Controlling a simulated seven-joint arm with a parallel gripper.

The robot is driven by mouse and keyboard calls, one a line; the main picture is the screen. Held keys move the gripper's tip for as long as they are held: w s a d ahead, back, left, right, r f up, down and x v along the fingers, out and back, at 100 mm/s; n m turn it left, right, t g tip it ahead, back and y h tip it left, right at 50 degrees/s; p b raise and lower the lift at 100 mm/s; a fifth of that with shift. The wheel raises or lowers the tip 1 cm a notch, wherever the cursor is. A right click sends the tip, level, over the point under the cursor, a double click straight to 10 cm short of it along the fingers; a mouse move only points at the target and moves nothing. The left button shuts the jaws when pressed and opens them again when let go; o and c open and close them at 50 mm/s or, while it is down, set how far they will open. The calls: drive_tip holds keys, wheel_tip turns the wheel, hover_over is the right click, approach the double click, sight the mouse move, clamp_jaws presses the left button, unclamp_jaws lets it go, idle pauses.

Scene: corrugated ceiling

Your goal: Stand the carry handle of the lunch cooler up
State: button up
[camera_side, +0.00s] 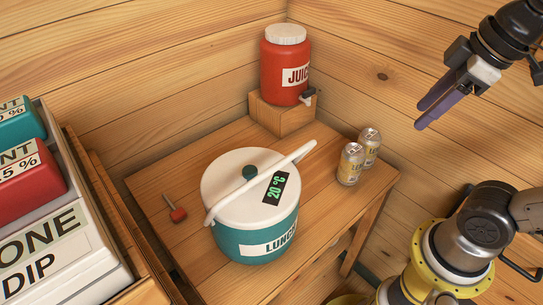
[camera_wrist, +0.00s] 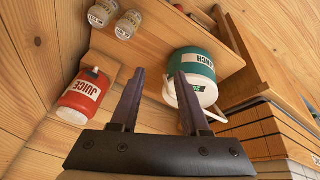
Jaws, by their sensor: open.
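The lunch cooler (camera_side: 262,238) is a round teal tub with a white lid, standing on the wooden table. Its white carry handle (camera_side: 290,160) lies low and slanted across the lid, one end sticking out past the rim at upper right. A dark green knob and a "20 °C" display sit on the lid. In the wrist view the cooler (camera_wrist: 194,64) is partly hidden behind the right finger. My gripper (camera_side: 421,116) is open and empty, high at the right, well away from the cooler. Its two spread fingers show in the wrist view (camera_wrist: 160,72).
A red juice jug (camera_side: 284,72) stands on a wooden block at the back corner. Two cans (camera_side: 350,165) stand at the table's right. A small red-headed item (camera_side: 178,214) lies left of the cooler. A crate of dip tubs (camera_side: 62,240) fills the left.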

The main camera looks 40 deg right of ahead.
drive_tip(key=w+a+r+n+g, duration=0.2)
drive_tip(key=w+a+r+n, duration=0.25)
drive_tip(key=w+r, duration=0.2)
drive_tip(key=n+g, duration=0.4)
drive_tip(key=n, duration=0.5)
hover_over(272, 167)
drive_tip(key=w, duration=0.2)
drive_tip(key=f, duration=0.2)
drive_tip(key=shift+m+t, duration=0.25)
drive_tip(key=shift+t, duration=0.05)
drive_tip(key=f, duration=0.4)
drive_tip(key=s+f, duration=0.1)
drive_tip(key=f, duration=0.4)
drive_tip(key=s+f, duration=0.1)
drive_tip(key=f, duration=0.3)
drive_tip(key=shift+f, duration=0.2)
drive_tip(key=shift+w, duration=0.1)
clamp_jaws()
